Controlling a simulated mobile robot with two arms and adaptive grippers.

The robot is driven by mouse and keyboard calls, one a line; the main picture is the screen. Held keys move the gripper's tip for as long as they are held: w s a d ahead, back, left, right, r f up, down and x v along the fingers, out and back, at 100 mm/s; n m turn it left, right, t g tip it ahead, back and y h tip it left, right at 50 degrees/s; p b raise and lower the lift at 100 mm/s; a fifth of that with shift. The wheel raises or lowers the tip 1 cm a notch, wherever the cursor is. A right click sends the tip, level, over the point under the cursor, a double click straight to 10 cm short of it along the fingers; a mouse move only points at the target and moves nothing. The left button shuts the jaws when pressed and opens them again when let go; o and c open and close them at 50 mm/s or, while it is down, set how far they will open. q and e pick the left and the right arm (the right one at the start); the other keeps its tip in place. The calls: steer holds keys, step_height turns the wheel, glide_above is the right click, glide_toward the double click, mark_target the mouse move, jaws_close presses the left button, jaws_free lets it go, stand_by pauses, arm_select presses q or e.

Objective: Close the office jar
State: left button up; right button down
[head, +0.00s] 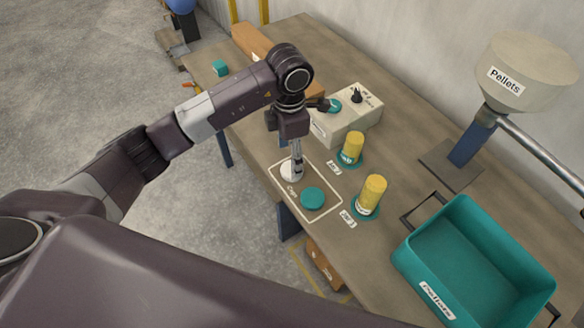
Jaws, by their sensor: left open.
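Two yellow jars stand on teal round pads on the table: one farther back (352,147) and one nearer (371,191). Small labels beside them seem to read "Jar", too small to be sure which is the office jar. A teal round cap (312,198) lies inside a white-outlined area. A white round cap (289,173) lies in the same area, farther back. My left gripper (296,168) points down right at the white cap, open, its fingertips partly hiding it; I cannot tell whether they touch it. My right gripper is not in view.
A beige box (345,119) with a black knob stands behind the jars. A teal pellet bin (480,262) fills the right front of the table. A pellet hopper (526,70) rises at the right. A small teal object (220,67) lies at the far left end.

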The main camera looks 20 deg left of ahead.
mark_target(290, 169)
arm_select(q)
steer(key=shift+w+f+p, duration=0.1)
steer(key=shift+f+p, duration=0.6)
steer(key=shift+f, duration=1.95)
steer(key=shift+c, duration=0.7)
steer(key=c, duration=0.7)
